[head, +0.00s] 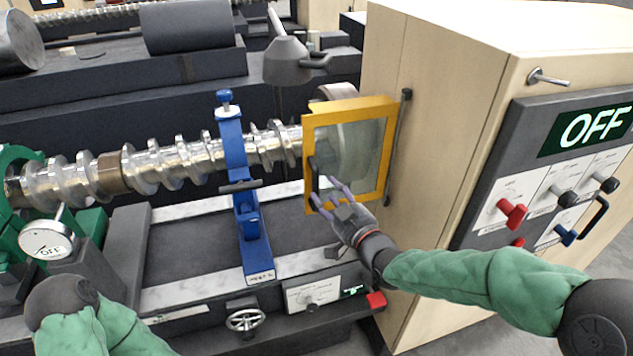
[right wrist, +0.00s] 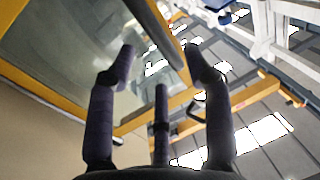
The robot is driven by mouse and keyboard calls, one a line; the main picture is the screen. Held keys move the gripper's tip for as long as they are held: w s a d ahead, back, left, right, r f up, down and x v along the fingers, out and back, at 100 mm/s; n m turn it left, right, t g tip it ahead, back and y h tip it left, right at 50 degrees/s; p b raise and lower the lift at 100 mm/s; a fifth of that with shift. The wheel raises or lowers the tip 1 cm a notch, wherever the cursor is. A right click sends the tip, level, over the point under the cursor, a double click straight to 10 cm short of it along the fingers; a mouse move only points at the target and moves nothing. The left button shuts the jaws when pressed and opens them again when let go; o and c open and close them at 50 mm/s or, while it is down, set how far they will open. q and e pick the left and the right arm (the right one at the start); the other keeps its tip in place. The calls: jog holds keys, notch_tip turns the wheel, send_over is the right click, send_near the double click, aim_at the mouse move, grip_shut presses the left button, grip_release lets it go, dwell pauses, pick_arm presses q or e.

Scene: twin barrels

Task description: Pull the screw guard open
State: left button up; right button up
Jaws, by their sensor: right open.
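The screw guard (head: 350,105) is a yellow frame with a clear window, standing in front of the right end of the shiny screw (head: 170,165). A dark upright rod (head: 398,145) runs along its right side, by the beige cabinet. Its dark bar handle (head: 314,172) is on the left part of the frame. My right gripper (head: 320,186) is open at the handle's lower part. In the right wrist view the dark handle bar (right wrist: 157,38) shows between the fingertips of the gripper (right wrist: 160,54); I cannot tell whether they touch it. My left gripper is out of view; only my left arm shows.
A beige cabinet (head: 440,90) with an OFF panel stands right of the guard. A blue steady rest (head: 236,165) holds the screw left of it. A grey lamp-like head (head: 287,62) hangs behind the guard. A handwheel (head: 243,320) and red button (head: 376,301) are in front.

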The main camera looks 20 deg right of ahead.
aim_at(318, 182)
jog(key=shift+x, duration=2.95)
grip_shut()
